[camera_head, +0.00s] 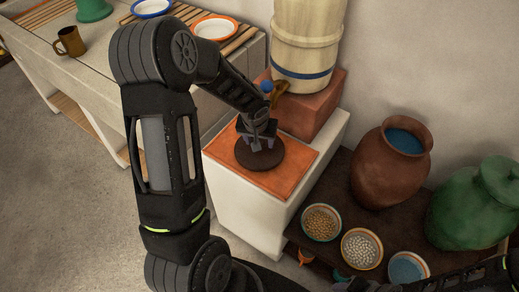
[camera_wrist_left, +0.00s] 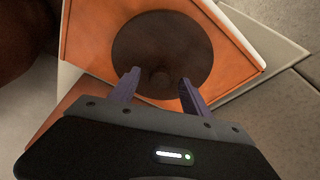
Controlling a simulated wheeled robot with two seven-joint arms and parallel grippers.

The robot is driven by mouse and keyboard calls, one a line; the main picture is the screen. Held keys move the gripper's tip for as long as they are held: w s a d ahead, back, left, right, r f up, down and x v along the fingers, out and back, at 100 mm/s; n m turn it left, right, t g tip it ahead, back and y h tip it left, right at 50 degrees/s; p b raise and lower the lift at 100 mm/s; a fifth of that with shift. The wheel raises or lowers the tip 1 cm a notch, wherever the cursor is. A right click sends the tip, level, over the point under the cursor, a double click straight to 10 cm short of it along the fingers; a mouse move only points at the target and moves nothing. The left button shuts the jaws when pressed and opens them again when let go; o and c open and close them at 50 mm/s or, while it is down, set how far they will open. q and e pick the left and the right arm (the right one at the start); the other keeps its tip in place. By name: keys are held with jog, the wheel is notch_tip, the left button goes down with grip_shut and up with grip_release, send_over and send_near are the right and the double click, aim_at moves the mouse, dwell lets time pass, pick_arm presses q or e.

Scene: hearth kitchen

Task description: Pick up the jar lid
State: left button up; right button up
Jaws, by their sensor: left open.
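The jar lid (camera_head: 274,162) is a dark brown round disc lying flat on the orange top (camera_head: 225,148) of a white block. My left gripper (camera_head: 257,143) points down over the lid. In the left wrist view its two open fingers (camera_wrist_left: 160,77) stand on either side of the knob with gaps; I cannot tell whether they touch the lid.
An open brown jar (camera_head: 378,175) and a green lidded jar (camera_head: 465,215) stand on a dark low table to the right, with several small bowls in front. A wooden barrel (camera_head: 305,40) stands behind the lid on a reddish block (camera_head: 318,103). A counter (camera_head: 62,45) is at the left.

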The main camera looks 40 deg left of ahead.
pick_arm(q)
jog(key=shift+c, duration=0.4)
grip_shut()
dwell(0.5)
dwell(0.9)
